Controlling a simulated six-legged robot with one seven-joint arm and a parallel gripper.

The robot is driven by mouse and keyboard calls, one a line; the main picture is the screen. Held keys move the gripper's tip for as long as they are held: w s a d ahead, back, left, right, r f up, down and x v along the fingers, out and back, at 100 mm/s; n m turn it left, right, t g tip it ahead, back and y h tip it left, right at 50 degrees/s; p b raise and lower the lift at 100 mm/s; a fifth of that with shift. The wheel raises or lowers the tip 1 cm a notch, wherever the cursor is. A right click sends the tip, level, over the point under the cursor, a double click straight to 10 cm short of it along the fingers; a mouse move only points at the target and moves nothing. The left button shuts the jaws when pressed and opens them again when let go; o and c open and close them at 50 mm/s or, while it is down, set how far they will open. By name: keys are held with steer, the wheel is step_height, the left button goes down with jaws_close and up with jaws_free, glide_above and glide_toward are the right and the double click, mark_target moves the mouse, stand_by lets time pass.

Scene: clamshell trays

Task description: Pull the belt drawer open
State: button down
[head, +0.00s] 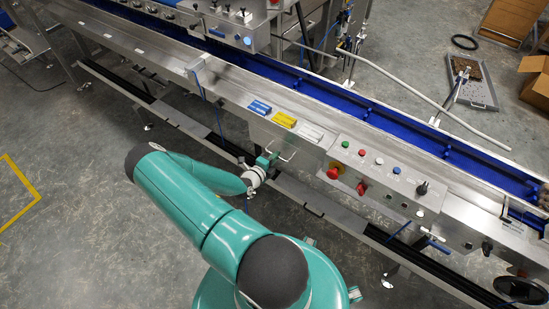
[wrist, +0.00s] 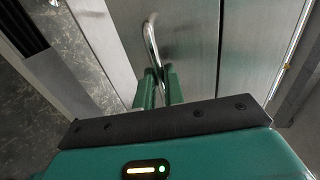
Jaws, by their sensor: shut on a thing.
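The belt drawer (head: 262,132) is a steel front set in the side of the conveyor, below the blue, yellow and white blocks. Its steel front (wrist: 190,45) fills the middle of the wrist view and carries a curved metal bar handle (wrist: 150,40). My gripper (head: 272,157) is at that handle in the head view. In the wrist view my gripper's green fingers (wrist: 158,84) are shut on the lower end of the handle. The drawer looks about flush with the conveyor side; a small gap cannot be told.
A control panel (head: 385,175) with buttons and a red knob projects right of the drawer. A lower steel rail (head: 320,208) runs along the conveyor below my gripper. Grey floor (head: 80,230) is open at the left front.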

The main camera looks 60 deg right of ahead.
steer(key=shift+a, duration=0.1)
steer(key=f+v, duration=0.2)
steer(key=v, duration=0.7)
steer(key=f+v, duration=0.2)
steer(key=v, duration=0.7)
steer(key=shift+v, duration=0.75)
steer(key=c, duration=1.5)
jaws_free()
steer(key=shift+w, duration=0.1)
steer(key=shift+a, duration=0.1)
steer(key=v, duration=1.3)
steer(key=shift+a, duration=0.3)
